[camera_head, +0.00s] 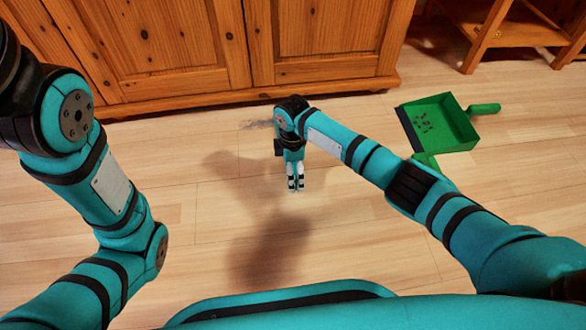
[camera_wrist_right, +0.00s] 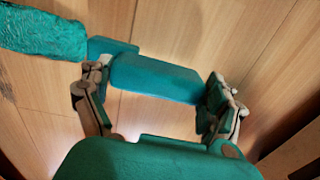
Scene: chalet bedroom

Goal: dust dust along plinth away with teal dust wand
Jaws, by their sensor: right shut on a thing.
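The teal dust wand shows in the right wrist view, with its smooth handle (camera_wrist_right: 155,78) between my right gripper's fingers and its rough, fluffy head (camera_wrist_right: 42,32) at the upper left. My right gripper (camera_head: 295,186) is shut on the wand and points down over the floor, in front of the cabinet. In the head view I cannot make out the wand. A grey dust smudge (camera_head: 258,124) lies on the floor by the wooden plinth (camera_head: 200,104), just left of my right wrist, which may hide part of it. My left gripper is out of view.
A green dustpan (camera_head: 455,128) with dark crumbs stands on the floor at the right. Another green piece (camera_head: 428,160) is partly hidden behind my right arm. A wooden cabinet (camera_head: 310,40) closes off the back, and a wooden stand (camera_head: 487,36) is at the upper right.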

